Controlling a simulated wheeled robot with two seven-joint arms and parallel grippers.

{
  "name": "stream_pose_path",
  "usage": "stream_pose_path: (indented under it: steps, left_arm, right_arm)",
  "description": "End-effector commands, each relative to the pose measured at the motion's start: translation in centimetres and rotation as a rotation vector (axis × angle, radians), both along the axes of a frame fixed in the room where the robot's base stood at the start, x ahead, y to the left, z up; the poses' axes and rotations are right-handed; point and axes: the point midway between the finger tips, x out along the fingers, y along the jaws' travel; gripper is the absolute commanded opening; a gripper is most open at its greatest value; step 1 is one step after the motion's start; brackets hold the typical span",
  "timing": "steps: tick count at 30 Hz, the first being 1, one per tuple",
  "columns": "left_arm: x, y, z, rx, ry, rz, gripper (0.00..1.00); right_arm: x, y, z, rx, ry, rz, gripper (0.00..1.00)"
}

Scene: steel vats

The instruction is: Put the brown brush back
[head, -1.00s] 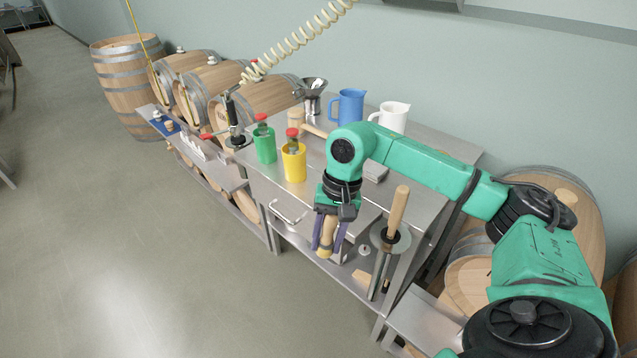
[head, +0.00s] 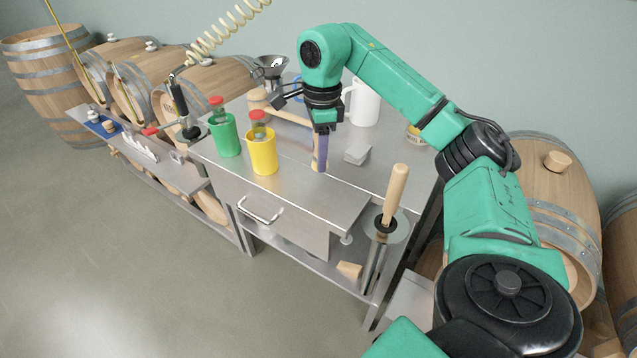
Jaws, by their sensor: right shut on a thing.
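My right gripper (head: 320,165) is above the steel table (head: 290,188), between the yellow cup (head: 262,155) and a grey block (head: 357,153). Its purple fingers point down and are shut on a light brown piece with a yellowish part (head: 314,163), seemingly the brown brush. It is mostly hidden behind a finger; its lower end is at or just above the tabletop, I cannot tell which. A tool with a wooden handle (head: 395,190) stands in a round holder at the table's front right corner. My left gripper is not in view.
Left of the gripper, the green cup (head: 225,138) and the yellow cup hold red-capped bottles. A wooden mallet (head: 288,115) lies behind. A white jug (head: 364,105) and funnel (head: 272,70) stand at the back. The table's front strip is clear.

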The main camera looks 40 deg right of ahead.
Motion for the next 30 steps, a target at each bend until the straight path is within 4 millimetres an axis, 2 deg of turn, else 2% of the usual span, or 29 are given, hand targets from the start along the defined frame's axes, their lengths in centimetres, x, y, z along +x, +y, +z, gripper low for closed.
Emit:
stream_pose_path:
  steps: [3, 7, 12, 21, 22, 24, 30]
  left_arm:
    - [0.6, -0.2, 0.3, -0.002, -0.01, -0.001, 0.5]
    - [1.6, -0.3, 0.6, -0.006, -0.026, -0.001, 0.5]
    - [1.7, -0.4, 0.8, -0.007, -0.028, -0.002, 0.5]
    - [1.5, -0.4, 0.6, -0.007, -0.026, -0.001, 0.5]
    - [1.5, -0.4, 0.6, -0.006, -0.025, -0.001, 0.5]
    - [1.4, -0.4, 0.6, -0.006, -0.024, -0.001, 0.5]
    - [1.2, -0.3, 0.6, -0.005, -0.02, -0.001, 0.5]
  right_arm:
    - [-0.1, -0.1, -2.6, 0.001, 0.001, -0.001, 0.0]
    - [-0.1, 0.0, -4.6, 0.0, 0.0, 0.001, 0.0]
    - [0.0, 0.0, -7.6, 0.001, 0.0, 0.001, 0.0]
    - [0.0, 0.0, -8.1, 0.001, -0.004, 0.002, 0.0]
    - [0.0, 0.0, -8.2, 0.001, -0.004, 0.002, 0.46]
    - [0.0, 0.0, -8.1, 0.001, -0.004, 0.002, 0.72]
    - [0.0, 0.0, -8.1, 0.002, -0.003, 0.002, 0.72]
